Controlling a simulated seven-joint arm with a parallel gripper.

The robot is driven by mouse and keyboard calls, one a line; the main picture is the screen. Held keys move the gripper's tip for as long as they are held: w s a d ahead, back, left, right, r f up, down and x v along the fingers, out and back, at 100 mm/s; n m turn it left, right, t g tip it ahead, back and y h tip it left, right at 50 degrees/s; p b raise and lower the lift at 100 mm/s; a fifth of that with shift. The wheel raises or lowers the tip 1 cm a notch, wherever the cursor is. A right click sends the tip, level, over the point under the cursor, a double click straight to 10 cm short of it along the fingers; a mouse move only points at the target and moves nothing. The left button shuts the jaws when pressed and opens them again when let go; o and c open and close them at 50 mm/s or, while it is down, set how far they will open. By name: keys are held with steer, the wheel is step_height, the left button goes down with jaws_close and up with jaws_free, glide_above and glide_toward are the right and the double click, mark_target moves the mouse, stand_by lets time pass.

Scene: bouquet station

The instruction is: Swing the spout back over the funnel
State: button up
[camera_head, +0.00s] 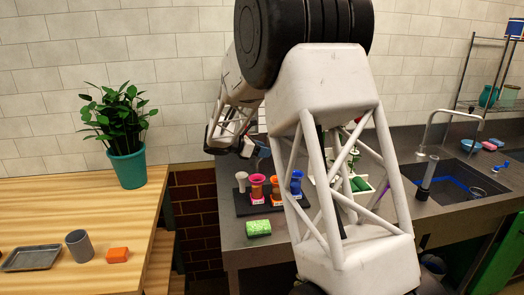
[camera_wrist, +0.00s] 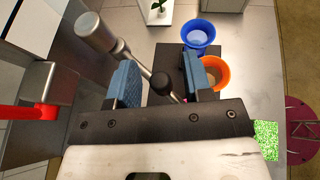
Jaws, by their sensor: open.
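My gripper (camera_wrist: 160,72) is open, with its two blue-padded fingers apart. In the wrist view a metal rod with a thick grey cylindrical end (camera_wrist: 96,32) and a black ball knob (camera_wrist: 162,82) runs between the fingers. It looks like a swinging spout or lever, but I cannot be sure which. The knob appears in the gap between the fingers; contact is not clear. No funnel can be told for certain; a blue cup (camera_wrist: 198,35) and an orange cup (camera_wrist: 212,73) have wide open mouths beyond the right finger. In the head view my arm hides much of this area.
A dark tray (camera_head: 242,204) holds several coloured cups, with a green sponge (camera_head: 258,228) in front. A red bar (camera_wrist: 22,115) meets a grey block at the wrist view's left. A sink tap (camera_head: 452,113) stands at right. A wooden table (camera_head: 60,206) stands left.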

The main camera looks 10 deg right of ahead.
jaws_close()
steer(key=shift+a, duration=0.1)
stand_by(0.3)
steer(key=shift+w+a+m+g, duration=0.55)
steer(key=shift+w+g, duration=0.1)
steer(key=shift+w, duration=0.15)
steer(key=shift+w+a+m+g, duration=0.5)
steer(key=shift+w+g, duration=0.1)
steer(key=shift+w, duration=0.15)
steer(key=shift+w+a+m+g, duration=0.45)
steer(key=shift+w+m+g, duration=0.15)
steer(key=shift+w, duration=0.2)
steer(key=shift+r, duration=0.1)
jaws_free()
steer(key=shift+a, duration=0.15)
